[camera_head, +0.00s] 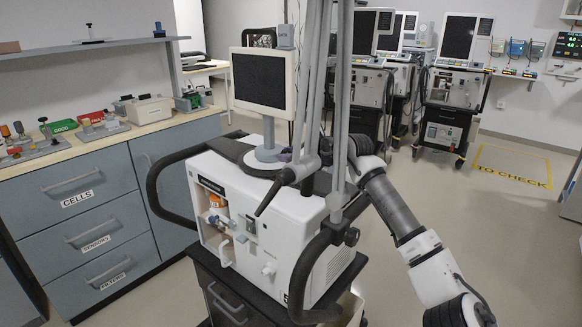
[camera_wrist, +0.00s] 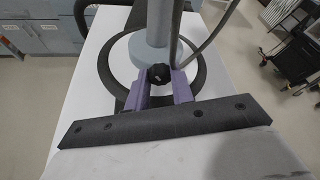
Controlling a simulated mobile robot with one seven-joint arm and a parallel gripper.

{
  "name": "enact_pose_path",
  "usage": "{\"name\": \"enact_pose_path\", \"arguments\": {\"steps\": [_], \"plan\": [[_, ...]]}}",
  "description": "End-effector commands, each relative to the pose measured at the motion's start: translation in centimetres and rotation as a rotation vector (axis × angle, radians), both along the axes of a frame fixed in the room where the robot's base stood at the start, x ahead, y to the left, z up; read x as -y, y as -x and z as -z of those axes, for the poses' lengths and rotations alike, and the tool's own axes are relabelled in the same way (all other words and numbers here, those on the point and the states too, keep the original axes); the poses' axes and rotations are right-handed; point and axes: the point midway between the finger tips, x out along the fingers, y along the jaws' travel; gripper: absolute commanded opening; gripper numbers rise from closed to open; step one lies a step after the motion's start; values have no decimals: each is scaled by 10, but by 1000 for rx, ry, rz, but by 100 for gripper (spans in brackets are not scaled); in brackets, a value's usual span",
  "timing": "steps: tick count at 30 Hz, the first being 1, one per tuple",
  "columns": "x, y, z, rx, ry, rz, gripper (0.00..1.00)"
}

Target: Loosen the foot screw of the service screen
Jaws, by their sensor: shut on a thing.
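The service screen (camera_head: 263,82) is a dark panel in a pale frame on a grey post, upright on top of the white ventilator (camera_head: 235,205). Its round grey foot (camera_head: 266,155) sits inside a dark ring on the ventilator's top; the foot also shows in the wrist view (camera_wrist: 122,52). The foot screw (camera_wrist: 158,74) is a black knob low at the front of the post. My gripper (camera_wrist: 160,82) has purple fingers, one on each side of the knob, shut on it. In the head view the fingertips and the knob are mostly hidden behind the grey poles.
A black handle rail (camera_head: 155,190) curves round the ventilator's left. A counter with drawers (camera_head: 90,195) stands at left.

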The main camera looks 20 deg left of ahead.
Motion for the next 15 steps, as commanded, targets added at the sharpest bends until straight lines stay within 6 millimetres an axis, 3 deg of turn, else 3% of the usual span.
{"name": "enact_pose_path", "arguments": {"steps": [15], "plan": [[-1, 2, 1, 200, 71, -1, 1]]}}
